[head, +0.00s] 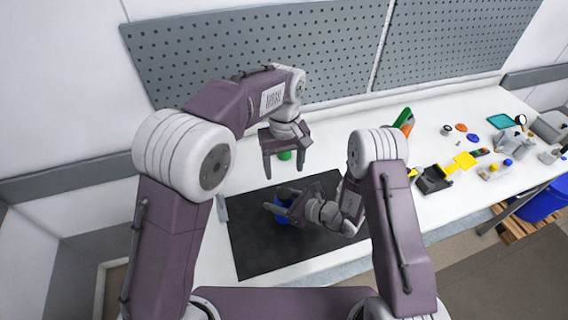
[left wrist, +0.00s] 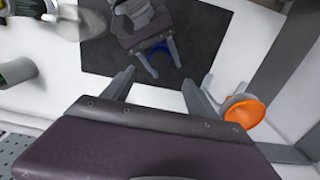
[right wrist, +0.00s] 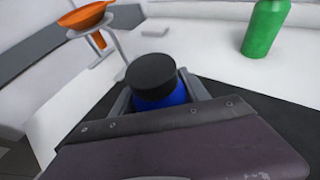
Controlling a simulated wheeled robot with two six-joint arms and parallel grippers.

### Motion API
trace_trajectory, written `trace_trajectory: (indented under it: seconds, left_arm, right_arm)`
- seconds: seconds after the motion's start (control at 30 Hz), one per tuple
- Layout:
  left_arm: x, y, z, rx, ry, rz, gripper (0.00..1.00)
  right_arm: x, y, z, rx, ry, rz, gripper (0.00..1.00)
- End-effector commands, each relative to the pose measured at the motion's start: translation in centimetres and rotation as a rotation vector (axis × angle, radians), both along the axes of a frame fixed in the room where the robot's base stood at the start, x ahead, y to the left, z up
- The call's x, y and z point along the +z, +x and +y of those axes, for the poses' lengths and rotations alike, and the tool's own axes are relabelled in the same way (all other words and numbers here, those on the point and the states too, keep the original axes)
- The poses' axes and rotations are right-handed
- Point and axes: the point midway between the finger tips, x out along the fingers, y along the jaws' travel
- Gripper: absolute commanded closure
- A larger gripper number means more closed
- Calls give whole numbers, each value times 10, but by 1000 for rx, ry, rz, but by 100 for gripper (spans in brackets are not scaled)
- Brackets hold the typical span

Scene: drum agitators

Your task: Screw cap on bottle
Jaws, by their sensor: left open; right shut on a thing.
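A blue bottle (right wrist: 160,97) stands between the fingers of my right gripper (right wrist: 153,86). A round black cap (right wrist: 151,71) sits on top of it; I cannot tell whether it is screwed down. In the head view the blue bottle (head: 283,212) is low over the black mat (head: 262,246), partly hidden by my right gripper (head: 276,200), which is shut on it. My left gripper (head: 284,171) is open and empty, higher and farther back than the bottle. It also shows open in the left wrist view (left wrist: 155,80), with the right gripper and some blue beyond its fingers.
A green bottle (right wrist: 265,28) stands on the white table behind the mat. An orange funnel (left wrist: 245,112) sits in a stand near the left gripper. Several tools and small parts, including a yellow piece (head: 464,161), lie on the table at the right. A perforated panel (head: 220,60) stands behind.

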Motion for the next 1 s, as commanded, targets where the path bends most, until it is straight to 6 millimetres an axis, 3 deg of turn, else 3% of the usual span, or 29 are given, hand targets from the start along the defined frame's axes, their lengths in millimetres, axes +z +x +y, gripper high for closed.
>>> trace_trajectory:
  seconds: [0.13,0.4,0.43,0.5,0.83,1.0]
  left_arm:
    - [10,0,0,0,0,0,33]
    - [11,0,0,0,0,0,33]
    - [11,0,0,0,0,0,33]
    - [10,0,0,0,0,0,33]
    - [9,0,0,0,0,0,33]
    - [1,0,0,0,0,0,33]
  right_arm:
    - [0,0,0,0,0,0,100]
    - [0,0,0,0,0,0,100]
    - [0,0,0,0,0,0,38]
    - [0,0,0,0,0,0,21]
    - [0,-1,-2,-1,0,0,21]
    - [8,-12,-21,-5,0,0,21]
